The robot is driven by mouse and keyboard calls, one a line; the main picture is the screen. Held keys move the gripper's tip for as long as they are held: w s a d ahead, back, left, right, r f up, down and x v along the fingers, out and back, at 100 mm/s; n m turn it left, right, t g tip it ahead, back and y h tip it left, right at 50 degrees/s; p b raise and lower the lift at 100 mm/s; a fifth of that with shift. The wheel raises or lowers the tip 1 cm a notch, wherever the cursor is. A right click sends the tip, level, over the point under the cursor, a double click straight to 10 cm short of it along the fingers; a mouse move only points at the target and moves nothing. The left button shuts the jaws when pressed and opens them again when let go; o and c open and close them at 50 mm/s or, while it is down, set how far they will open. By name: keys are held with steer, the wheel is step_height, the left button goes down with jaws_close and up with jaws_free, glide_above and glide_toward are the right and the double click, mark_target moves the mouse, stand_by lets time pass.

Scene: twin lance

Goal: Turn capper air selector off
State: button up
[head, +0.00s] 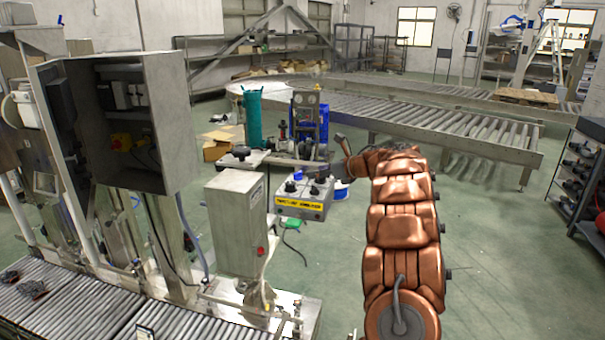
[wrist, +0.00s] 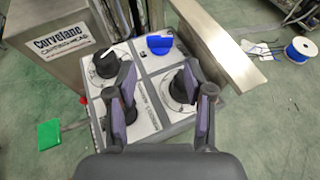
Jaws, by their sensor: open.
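A grey control box (wrist: 150,68) with rotary selectors is in the middle of the wrist view; it also shows in the head view with a yellow label on its front (head: 300,205). A black selector knob (wrist: 107,63) with a white pointer mark is on its upper left. A blue knob (wrist: 159,43) is at its upper right. Another black knob (wrist: 179,88) is at the right, partly behind my right finger. The labels are too small to read, so I cannot tell which is the capper air selector. My gripper (wrist: 160,82) is open above the panel, its fingers apart with nothing between them.
A steel cabinet (wrist: 58,30) lettered "Corvetane" stands left of the box. A metal plate (wrist: 212,42) projects close by at the right. A blue spool (wrist: 301,50) and a green object (wrist: 49,134) are on the floor. A roller conveyor (head: 440,125) runs behind.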

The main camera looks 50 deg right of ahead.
mark_target(299, 174)
steer(key=p+x, duration=0.3)
steer(key=x, duration=0.3)
steer(key=shift+w+r, duration=0.1)
steer(key=shift+w, duration=0.15)
steer(key=shift+w+a+f+p, duration=0.1)
steer(key=shift+w+f+p, duration=0.25)
steer(key=shift+w, duration=0.15)
steer(key=c, duration=0.9)
steer(key=shift+o, duration=0.2)
steer(key=b, duration=0.3)
steer(key=shift+f+m+h, duration=0.25)
steer(key=shift+m+h, duration=0.15)
steer(key=shift+a+r+m+h+b, duration=0.1)
steer(key=shift+r+m+h+b, duration=0.15)
steer(key=shift+m+h+b, duration=0.55)
steer(key=shift+n+y, duration=0.3)
